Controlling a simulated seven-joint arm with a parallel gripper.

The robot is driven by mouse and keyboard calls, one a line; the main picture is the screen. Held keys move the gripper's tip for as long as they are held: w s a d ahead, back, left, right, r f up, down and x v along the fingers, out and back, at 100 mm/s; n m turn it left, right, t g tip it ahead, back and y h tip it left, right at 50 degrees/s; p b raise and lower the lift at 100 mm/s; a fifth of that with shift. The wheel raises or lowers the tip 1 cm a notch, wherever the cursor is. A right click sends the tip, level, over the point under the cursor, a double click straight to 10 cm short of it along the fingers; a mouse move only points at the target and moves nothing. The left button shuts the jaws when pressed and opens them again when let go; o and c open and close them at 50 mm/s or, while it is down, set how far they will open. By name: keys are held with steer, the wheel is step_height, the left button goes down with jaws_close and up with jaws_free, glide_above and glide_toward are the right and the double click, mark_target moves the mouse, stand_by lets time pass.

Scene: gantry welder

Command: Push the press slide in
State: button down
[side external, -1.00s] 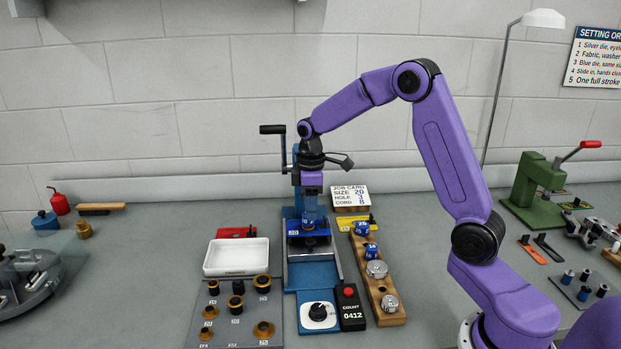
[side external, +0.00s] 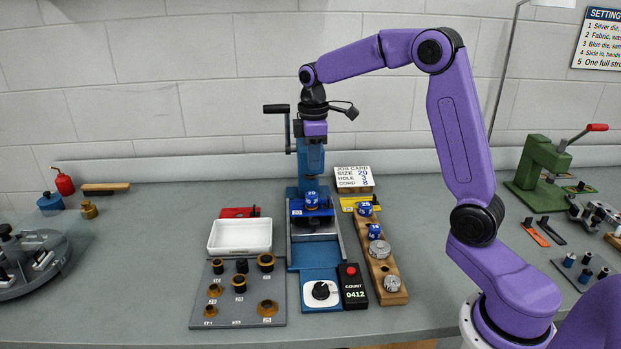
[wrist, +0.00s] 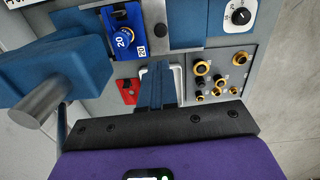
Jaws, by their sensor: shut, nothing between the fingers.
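The press slide (side external: 323,213) is a blue carriage labelled 20 on the rails of the press bed. It carries a blue die marked 20 (side external: 312,199). In the wrist view the slide (wrist: 111,33) and the die (wrist: 123,38) show at the upper left. My gripper (side external: 313,170) is shut and empty, pointing down above and behind the die, in front of the press column. In the wrist view its blue fingers (wrist: 158,72) are together. They appear apart from the slide. The press column is partly hidden by my gripper.
A white tray (side external: 240,250) and a grey plate of rings (side external: 223,318) lie left of the press. A wooden die rack (side external: 379,265) and a counter reading 0412 (side external: 354,294) stand right. The press crank (side external: 276,109) stands close left of my gripper.

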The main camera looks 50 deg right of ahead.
mark_target(301, 227)
steer(key=s+a+f+n+t+h, duration=0.3)
steer(key=s+a+f+n, duration=0.3)
steer(key=a+f+n, duration=0.85)
steer(key=w+d+f+n, duration=0.1)
steer(key=d, duration=0.1)
steer(key=d+f+n, duration=0.1)
steer(key=d+f, duration=0.1)
steer(key=w+d+f+n, duration=0.1)
steer(key=d+f, duration=0.1)
steer(key=shift+w+d, duration=0.35)
steer(key=shift+d, duration=0.05)
steer(key=shift+w+d, duration=1.1)
steer(key=shift+w, duration=0.05)
steer(key=shift+w+d, duration=0.3)
steer(key=shift+w+d, duration=1.7)
steer(key=shift+d, duration=0.05)
